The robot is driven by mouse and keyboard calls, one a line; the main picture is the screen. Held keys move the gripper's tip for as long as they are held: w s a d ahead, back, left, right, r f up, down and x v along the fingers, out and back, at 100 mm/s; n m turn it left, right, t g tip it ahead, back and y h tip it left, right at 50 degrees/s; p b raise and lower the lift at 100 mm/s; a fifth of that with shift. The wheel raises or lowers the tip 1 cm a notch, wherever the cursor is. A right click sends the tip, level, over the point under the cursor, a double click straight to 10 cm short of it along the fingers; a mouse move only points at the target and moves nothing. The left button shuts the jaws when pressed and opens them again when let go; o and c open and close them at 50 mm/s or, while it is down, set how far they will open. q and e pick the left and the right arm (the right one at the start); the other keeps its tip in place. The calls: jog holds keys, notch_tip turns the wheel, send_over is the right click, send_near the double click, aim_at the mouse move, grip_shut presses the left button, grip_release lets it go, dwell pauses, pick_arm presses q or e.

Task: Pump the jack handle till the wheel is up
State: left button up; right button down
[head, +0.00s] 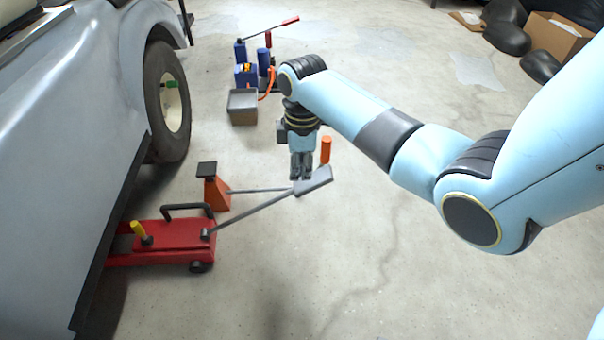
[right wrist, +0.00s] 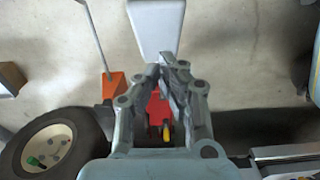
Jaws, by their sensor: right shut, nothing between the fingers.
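The red floor jack (head: 175,236) stands on the floor, partly under the grey-blue vehicle. Its long grey handle (head: 258,213) slopes up to the right and ends in a wide grey grip (head: 316,181). My right gripper (head: 301,175) points down at the grip's far side, its fingers together with nothing between them. In the right wrist view the shut fingertips (right wrist: 164,72) overlap the lower end of the grip (right wrist: 157,25); I cannot tell whether they touch it. The wheel (head: 174,100) has a black tyre and cream hub; its clearance from the floor is unclear. My left gripper is out of view.
An orange stand (head: 215,192) with a black top is beside the jack. An orange cylinder (head: 326,150) shows beside my right gripper. A grey bin (head: 242,106) and blue equipment (head: 246,75) stand farther back.

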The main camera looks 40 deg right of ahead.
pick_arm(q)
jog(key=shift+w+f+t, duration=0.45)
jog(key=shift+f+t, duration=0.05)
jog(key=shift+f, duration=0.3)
pick_arm(e)
jog(key=shift+s+d+f, duration=0.1)
jog(key=shift+d+f, duration=0.2)
jog(key=shift+f, duration=0.05)
